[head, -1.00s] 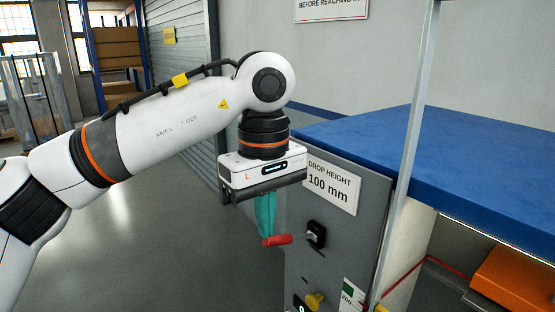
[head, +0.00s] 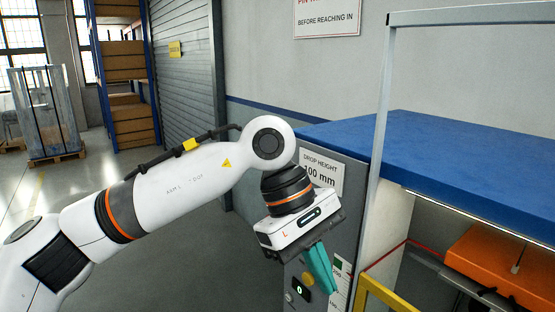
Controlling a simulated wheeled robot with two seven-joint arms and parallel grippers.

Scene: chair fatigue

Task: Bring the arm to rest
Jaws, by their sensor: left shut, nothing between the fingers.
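My left arm (head: 165,190) comes in from the lower left and bends down at its wrist. My left gripper (head: 331,288) has teal fingers that are shut and empty, pointing down and slightly right. It hangs in front of the grey control cabinet (head: 351,205) and covers part of its face. The red handle and black switch seen earlier do not show now. My right gripper is not in view.
Below are an orange block (head: 490,262) and a yellow rail (head: 385,295). Shelving with boxes (head: 128,75) stands far left. Floor between is open.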

